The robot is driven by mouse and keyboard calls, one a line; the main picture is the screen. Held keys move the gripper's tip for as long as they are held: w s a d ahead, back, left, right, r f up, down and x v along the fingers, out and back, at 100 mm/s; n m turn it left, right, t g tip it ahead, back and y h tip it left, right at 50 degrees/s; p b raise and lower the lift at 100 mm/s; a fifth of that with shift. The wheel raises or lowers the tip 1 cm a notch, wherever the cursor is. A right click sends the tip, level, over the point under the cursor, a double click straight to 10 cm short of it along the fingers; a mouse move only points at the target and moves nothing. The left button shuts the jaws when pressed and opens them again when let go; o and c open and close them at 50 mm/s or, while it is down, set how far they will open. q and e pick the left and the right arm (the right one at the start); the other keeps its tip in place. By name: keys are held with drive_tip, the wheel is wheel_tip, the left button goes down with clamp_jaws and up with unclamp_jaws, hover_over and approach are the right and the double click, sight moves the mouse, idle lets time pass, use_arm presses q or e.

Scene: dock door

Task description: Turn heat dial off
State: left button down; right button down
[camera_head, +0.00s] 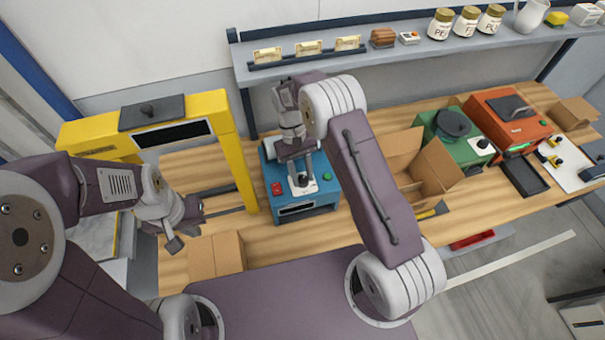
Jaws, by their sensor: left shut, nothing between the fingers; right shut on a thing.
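A blue machine (268,170) stands on the wooden bench, with a red switch (277,188) and a dark slot low on its front. My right gripper (302,186) reaches down onto its top panel from above, beside a small green spot. It is shut on what appears to be the heat dial there; the fingers hide most of the dial, so its setting cannot be read.
A yellow frame (240,150) stands between my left gripper and the blue machine. A small cardboard box (215,255) is at the front edge. To the right are an open carton (437,165), a green machine (477,155) and an orange machine (520,128). A shelf (400,62) runs behind.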

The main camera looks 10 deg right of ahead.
drive_tip(key=n, duration=0.2)
drive_tip(key=n+h, duration=0.1)
drive_tip(key=n, duration=0.1)
drive_tip(key=shift+a+t+h, duration=0.15)
drive_tip(key=shift+t+h, duration=0.15)
drive_tip(key=shift+t, duration=0.1)
drive_tip(key=shift+s+n+t+h, duration=0.1)
drive_tip(key=shift+n+t+h, duration=0.3)
drive_tip(key=shift+n, duration=1.1)
drive_tip(key=c, duration=1)
unclamp_jaws()
drive_tip(key=shift+a, duration=0.1)
drive_tip(key=b+v, duration=0.2)
drive_tip(key=v, duration=0.7)
